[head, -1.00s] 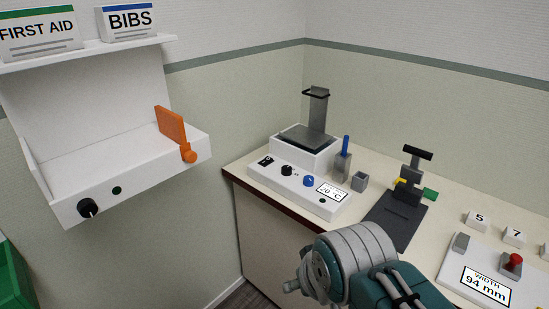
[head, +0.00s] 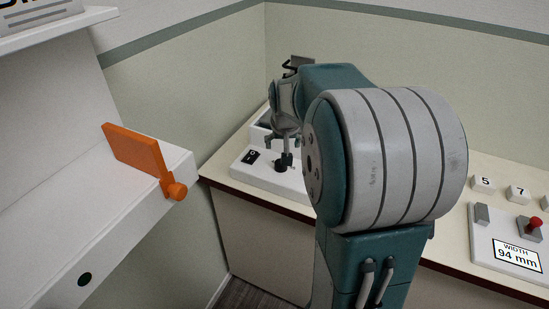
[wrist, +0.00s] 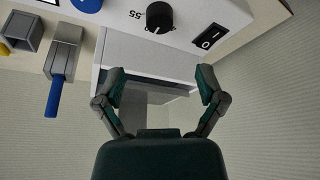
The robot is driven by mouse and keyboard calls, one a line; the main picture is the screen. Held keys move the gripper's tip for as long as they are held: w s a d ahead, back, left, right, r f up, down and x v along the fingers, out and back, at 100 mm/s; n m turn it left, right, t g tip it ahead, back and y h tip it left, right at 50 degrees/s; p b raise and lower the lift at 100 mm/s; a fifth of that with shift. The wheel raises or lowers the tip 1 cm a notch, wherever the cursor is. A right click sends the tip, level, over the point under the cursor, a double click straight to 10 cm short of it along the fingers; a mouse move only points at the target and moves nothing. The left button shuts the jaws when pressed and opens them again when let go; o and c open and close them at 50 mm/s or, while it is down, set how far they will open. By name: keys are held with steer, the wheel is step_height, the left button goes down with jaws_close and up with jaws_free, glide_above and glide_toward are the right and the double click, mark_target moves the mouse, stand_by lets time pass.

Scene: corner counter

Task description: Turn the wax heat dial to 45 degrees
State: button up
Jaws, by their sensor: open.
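The wax heater (head: 240,172) is a white box at the counter's corner, partly hidden by my arm in the head view. Its black dial (head: 280,166) shows just below my gripper (head: 287,155). In the wrist view the black dial (wrist: 159,17) is at the top, with a "55" mark beside it and a white pointer line. My gripper (wrist: 160,84) is open and empty there. Its fingers are apart from the dial, spread over the heater's side of the picture. The temperature display is hidden behind my arm in the head view.
A black rocker switch (wrist: 209,37) and a blue knob (wrist: 88,6) flank the dial. A grey holder with a blue stick (wrist: 54,95) stands nearby. An orange flap (head: 135,150) on the white wall unit is at left. A width panel (head: 515,250) is at right.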

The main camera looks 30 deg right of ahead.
mark_target(261, 173)
steer(key=x, duration=1.1)
steer(key=shift+r, duration=0.1)
steer(key=c, duration=1.1)
